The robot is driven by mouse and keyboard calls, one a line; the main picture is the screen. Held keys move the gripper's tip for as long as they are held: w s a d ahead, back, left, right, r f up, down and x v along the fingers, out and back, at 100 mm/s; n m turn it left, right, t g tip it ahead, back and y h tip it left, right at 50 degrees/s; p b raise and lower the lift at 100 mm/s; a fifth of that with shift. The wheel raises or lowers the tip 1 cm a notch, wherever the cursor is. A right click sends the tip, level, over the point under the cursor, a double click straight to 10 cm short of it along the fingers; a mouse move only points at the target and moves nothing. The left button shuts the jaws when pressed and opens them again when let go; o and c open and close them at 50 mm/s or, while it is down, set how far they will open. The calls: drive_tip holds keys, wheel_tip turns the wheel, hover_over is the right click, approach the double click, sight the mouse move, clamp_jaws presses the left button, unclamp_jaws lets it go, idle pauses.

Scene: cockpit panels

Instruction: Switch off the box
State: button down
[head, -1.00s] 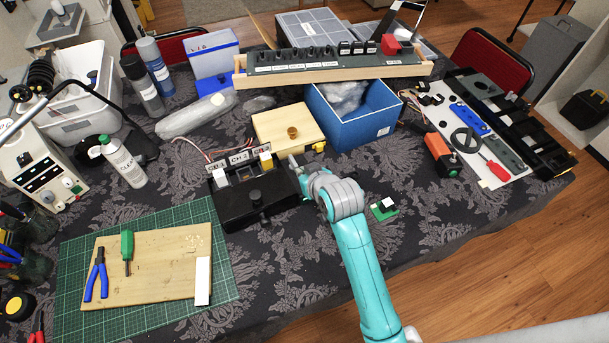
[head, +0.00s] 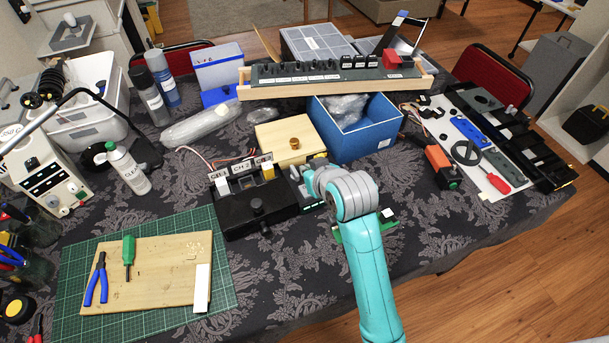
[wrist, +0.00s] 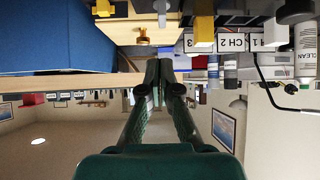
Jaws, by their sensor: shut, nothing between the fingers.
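A black box (head: 255,212) with a round knob on its front stands near the middle of the table in the head view. Along its back are CH 1, CH 2 and CH 3 labels (head: 240,167) and levers; a yellow lever (head: 268,172) is below CH 3. In the upside-down wrist view the yellow lever (wrist: 204,28) and CH 2 label (wrist: 231,42) show at the top right. My gripper (head: 298,182) is just right of the black box. In the wrist view my gripper's fingers (wrist: 160,70) are together and empty. Contact with the box cannot be told.
A wooden box with a brass knob (head: 293,143) and a blue open bin (head: 358,130) stand behind my gripper. A long switch panel (head: 330,72) lies further back. A green piece (head: 350,233) is partly hidden by my arm. A cutting mat (head: 215,280) lies front left.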

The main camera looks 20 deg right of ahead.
drive_tip(key=v, duration=0.3)
drive_tip(key=r+v, duration=0.1)
drive_tip(key=shift+r, duration=0.15)
idle(0.4)
drive_tip(key=s+f, duration=0.4)
drive_tip(key=s, duration=0.1)
drive_tip(key=s+f+t, duration=0.1)
drive_tip(key=s+f, duration=0.3)
drive_tip(key=s, duration=0.2)
drive_tip(key=s+f+t, duration=0.1)
drive_tip(key=s+f, duration=0.3)
drive_tip(key=s, duration=0.2)
drive_tip(key=shift+s+d+m+h, duration=0.1)
drive_tip(key=shift+s+m+h, duration=0.2)
drive_tip(key=shift+m, duration=0.1)
drive_tip(key=s+r+t, duration=0.1)
drive_tip(key=s+r, duration=0.1)
drive_tip(key=s, duration=0.8)
drive_tip(key=s+r+t, duration=0.1)
drive_tip(key=s+r, duration=0.2)
drive_tip(key=s, duration=0.8)
drive_tip(key=shift+s, duration=0.35)
